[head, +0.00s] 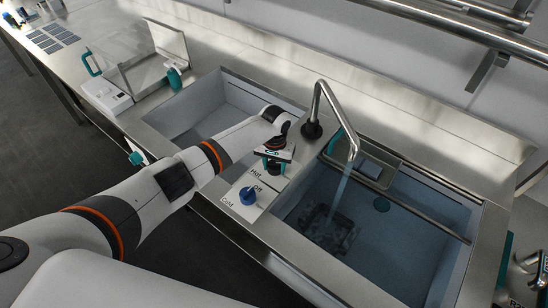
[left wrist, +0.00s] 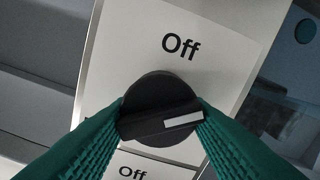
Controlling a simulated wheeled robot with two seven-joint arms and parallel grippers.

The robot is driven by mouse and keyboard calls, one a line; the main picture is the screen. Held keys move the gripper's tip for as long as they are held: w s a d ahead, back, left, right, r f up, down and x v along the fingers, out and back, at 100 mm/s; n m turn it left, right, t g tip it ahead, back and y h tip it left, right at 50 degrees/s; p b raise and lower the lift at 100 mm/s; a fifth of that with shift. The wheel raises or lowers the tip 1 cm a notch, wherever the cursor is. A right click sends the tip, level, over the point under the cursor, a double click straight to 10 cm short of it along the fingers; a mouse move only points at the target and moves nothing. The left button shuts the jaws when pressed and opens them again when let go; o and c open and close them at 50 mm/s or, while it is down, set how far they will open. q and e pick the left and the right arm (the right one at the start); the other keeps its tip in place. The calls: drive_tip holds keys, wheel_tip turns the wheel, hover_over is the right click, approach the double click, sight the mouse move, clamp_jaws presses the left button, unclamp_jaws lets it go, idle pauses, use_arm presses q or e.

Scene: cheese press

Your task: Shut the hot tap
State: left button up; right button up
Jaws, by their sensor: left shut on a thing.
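The hot tap knob (left wrist: 158,104) is a black disc with a raised bar and a white mark in the left wrist view. The white mark points right, while the upper "Off" label stands above the knob. My left gripper (head: 275,166) is shut on the knob's bar, with one teal finger on each side; in the head view it hides most of the knob. The spout (head: 322,98) arches over the right basin, and a stream of water (head: 341,188) runs from it. My right gripper is not in view.
A blue cold knob (head: 248,195) sits on the white label plate just in front of my left gripper. The right basin (head: 450,265) holds water, a teal-handled tray and a rail across it. A clear-lidded box (head: 127,72) stands on the counter at the back left.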

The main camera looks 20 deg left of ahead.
sight(276, 163)
use_arm(q)
drive_tip(key=n+p, duration=0.2)
drive_tip(key=shift+d+r+n, duration=0.15)
drive_tip(key=shift+r+n, duration=0.1)
drive_tip(key=shift+n, duration=0.15)
drive_tip(key=n+p, duration=0.1)
drive_tip(key=n, duration=0.1)
drive_tip(key=shift+n+p, duration=0.3)
drive_tip(key=shift+n, duration=0.1)
drive_tip(key=n+p, duration=0.1)
drive_tip(key=n, duration=0.2)
drive_tip(key=shift+w+f, duration=0.1)
drive_tip(key=shift+w, duration=0.05)
drive_tip(key=shift+n+p, duration=0.45)
drive_tip(key=shift+n, duration=0.65)
drive_tip(key=shift+w, duration=0.1)
drive_tip(key=o, duration=1)
drive_tip(key=shift+f, duration=0.1)
drive_tip(key=shift+c, duration=0.2)
drive_tip(key=shift+r, duration=0.35)
wheel_tip(276, 163, up, 11)
drive_tip(key=shift+r, duration=0.2)
